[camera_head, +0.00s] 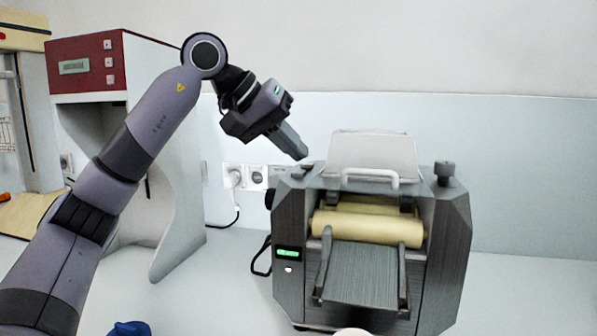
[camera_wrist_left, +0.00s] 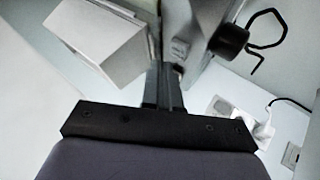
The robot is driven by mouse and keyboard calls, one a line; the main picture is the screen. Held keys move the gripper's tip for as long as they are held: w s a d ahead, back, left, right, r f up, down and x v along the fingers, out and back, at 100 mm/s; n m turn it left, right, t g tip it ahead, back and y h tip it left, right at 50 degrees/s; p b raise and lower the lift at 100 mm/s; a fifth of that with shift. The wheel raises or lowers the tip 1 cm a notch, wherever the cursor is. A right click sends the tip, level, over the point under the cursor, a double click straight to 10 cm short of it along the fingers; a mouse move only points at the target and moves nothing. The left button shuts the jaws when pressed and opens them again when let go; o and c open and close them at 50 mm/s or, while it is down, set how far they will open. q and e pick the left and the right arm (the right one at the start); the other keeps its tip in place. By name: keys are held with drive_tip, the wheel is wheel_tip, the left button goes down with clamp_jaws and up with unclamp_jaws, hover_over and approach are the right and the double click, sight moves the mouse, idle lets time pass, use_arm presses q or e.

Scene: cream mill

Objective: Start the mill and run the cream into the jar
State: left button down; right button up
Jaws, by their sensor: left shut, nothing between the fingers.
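The grey mill (camera_head: 290,225) stands on the bench right of centre, with pale yellow rollers (camera_head: 368,228), a sloping ridged apron (camera_head: 360,275) and a lit green display (camera_head: 288,253). A white guard (camera_head: 372,155) with a handle is on its top. My left gripper (camera_head: 303,155) is shut and empty, its tips at the mill's top left corner, close to a dark knob; contact is unclear. In the left wrist view the shut fingers (camera_wrist_left: 164,72) point at the mill (camera_wrist_left: 198,30). A pale round rim (camera_head: 352,332), possibly the jar, shows below the apron, mostly cut off. My right gripper is out of view.
A red and white cabinet (camera_head: 90,65) stands at the left behind my arm. Wall sockets (camera_head: 245,177) with a plug and cord are left of the mill. A blue object (camera_head: 130,328) is at the bottom edge. The bench right of the mill is clear.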

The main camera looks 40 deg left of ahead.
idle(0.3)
use_arm(q)
drive_tip(key=shift+f, duration=0.15)
drive_tip(key=shift+f, duration=0.3)
drive_tip(key=shift+f+b, duration=0.35)
drive_tip(key=shift+f, duration=0.05)
idle(0.6)
drive_tip(key=shift+r, duration=0.1)
drive_tip(key=shift+r+p, duration=0.7)
drive_tip(key=shift+p, duration=0.25)
